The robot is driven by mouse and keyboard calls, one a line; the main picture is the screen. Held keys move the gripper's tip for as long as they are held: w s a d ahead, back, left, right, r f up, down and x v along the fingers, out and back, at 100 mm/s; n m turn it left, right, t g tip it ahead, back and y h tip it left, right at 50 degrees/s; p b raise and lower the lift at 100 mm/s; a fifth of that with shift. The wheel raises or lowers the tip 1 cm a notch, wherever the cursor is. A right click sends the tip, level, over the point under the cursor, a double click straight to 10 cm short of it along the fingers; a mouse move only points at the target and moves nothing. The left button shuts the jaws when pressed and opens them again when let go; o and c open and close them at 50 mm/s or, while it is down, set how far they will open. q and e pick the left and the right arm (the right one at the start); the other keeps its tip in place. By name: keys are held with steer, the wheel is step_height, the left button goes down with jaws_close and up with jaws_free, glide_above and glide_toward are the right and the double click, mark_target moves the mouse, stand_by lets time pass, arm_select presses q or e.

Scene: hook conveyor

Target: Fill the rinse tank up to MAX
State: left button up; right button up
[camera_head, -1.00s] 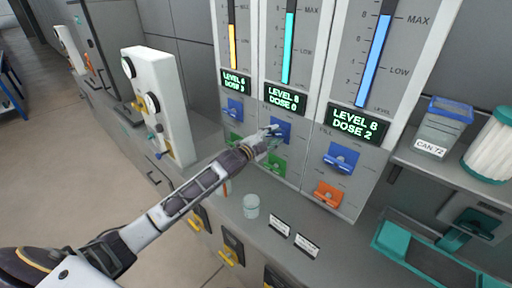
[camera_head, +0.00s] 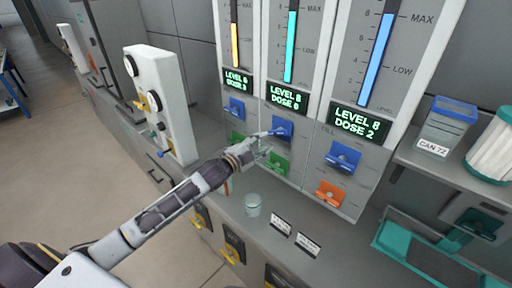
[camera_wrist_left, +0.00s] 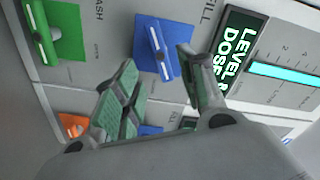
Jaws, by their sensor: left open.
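Three tank panels stand side by side in the head view, and which is the rinse tank I cannot read. The middle one has a teal level column (camera_head: 290,48), high near MAX, and a display (camera_head: 287,97) reading LEVEL 8, DOSE 0. Below are a blue lever (camera_head: 281,129) and a green lever (camera_head: 277,163). My left gripper (camera_head: 267,143) is open in front of these levers. In the left wrist view, the open fingers (camera_wrist_left: 160,80) are near the blue lever (camera_wrist_left: 160,48), by the FILL label; contact is unclear. My right gripper is out of view.
The right panel has a blue column (camera_head: 376,60), LEVEL 8, DOSE 2, a blue lever (camera_head: 342,156) and an orange lever (camera_head: 329,194). The left panel has a yellow column (camera_head: 235,45). A small glass cup (camera_head: 253,205) stands on the counter below.

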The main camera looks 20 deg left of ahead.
arm_select(q)
steer(key=shift+v, duration=1.35)
stand_by(2.9)
